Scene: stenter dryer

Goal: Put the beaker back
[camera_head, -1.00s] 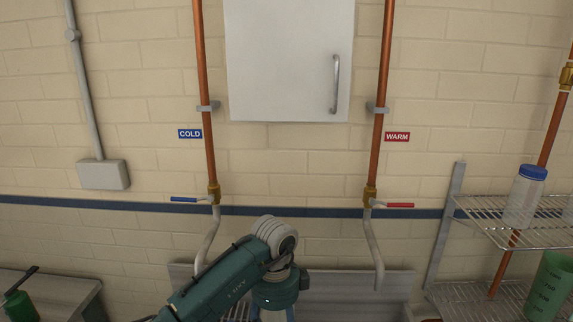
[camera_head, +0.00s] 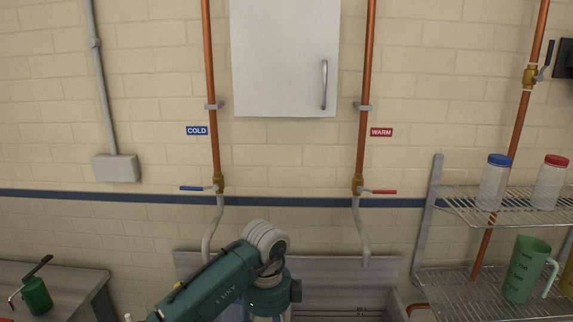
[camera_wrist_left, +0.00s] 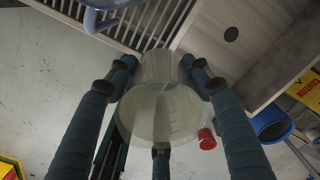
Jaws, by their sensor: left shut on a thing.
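My left arm comes in from the lower left of the head view; its gripper is below the picture edge there. In the left wrist view my left gripper (camera_wrist_left: 160,78) is shut on a translucent beaker (camera_wrist_left: 160,112), with a finger on either side of it. The beaker's round wide end faces the camera. A green jug (camera_head: 526,270) with a handle stands upright on the lower rack shelf (camera_head: 465,292) at the right of the head view. My right gripper is not in view.
Jars with a blue lid (camera_head: 493,182) and a red lid (camera_head: 550,182) stand on the upper wire shelf (camera_head: 455,203). Cold (camera_head: 192,188) and warm (camera_head: 381,192) taps flank the cabinet (camera_head: 285,60). A slatted grate (camera_wrist_left: 150,22) and a blue-rimmed container (camera_wrist_left: 272,125) show in the wrist view.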

